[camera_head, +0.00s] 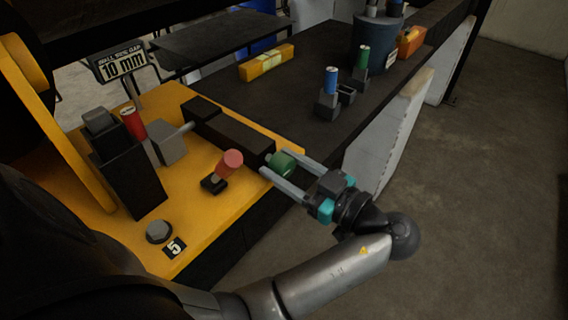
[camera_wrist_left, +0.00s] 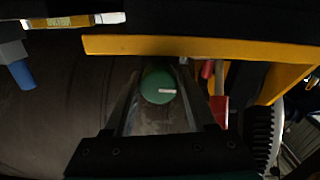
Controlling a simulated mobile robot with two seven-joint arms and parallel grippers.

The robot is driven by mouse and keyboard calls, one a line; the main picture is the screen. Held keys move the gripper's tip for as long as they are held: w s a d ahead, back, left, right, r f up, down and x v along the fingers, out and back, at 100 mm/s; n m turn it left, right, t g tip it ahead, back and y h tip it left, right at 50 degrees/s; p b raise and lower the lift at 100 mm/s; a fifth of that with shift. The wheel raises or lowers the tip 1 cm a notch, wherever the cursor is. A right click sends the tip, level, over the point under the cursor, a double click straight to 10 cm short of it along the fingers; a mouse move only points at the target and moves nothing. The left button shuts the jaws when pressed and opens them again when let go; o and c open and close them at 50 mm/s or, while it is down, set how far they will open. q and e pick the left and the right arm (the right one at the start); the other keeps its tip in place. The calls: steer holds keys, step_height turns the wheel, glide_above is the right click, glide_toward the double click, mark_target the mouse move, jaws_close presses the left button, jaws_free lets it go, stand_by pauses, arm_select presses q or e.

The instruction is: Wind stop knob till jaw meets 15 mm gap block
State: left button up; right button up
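The green stop knob (camera_head: 283,163) sits at the front end of the long dark block (camera_head: 235,137) on the yellow plate. My left gripper (camera_head: 277,161) has one finger on each side of the knob and appears shut on it. In the left wrist view, the knob (camera_wrist_left: 158,86) with a white mark shows between the fingertips. The grey jaw (camera_head: 166,144) is on a rod from the dark block. A red-topped gap block (camera_head: 133,123) stands beside it, near a tall dark post (camera_head: 126,170); contact is unclear. My right gripper is not in view.
A sign (camera_head: 121,64) reads 10 mm. A red-ended lever (camera_head: 228,165) rises near my left gripper. Blue-topped (camera_head: 330,82) and green-topped (camera_head: 362,60) blocks stand on the dark bench. A yellow level (camera_head: 266,62) and dark bucket (camera_head: 378,42) stand farther back.

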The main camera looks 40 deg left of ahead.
arm_select(q)
jaws_close()
steer(key=shift+w+m+p, duration=0.1)
steer(key=shift+m+p, duration=0.45)
steer(key=shift+m, duration=1.65)
steer(key=shift+o, duration=2.4)
jaws_free()
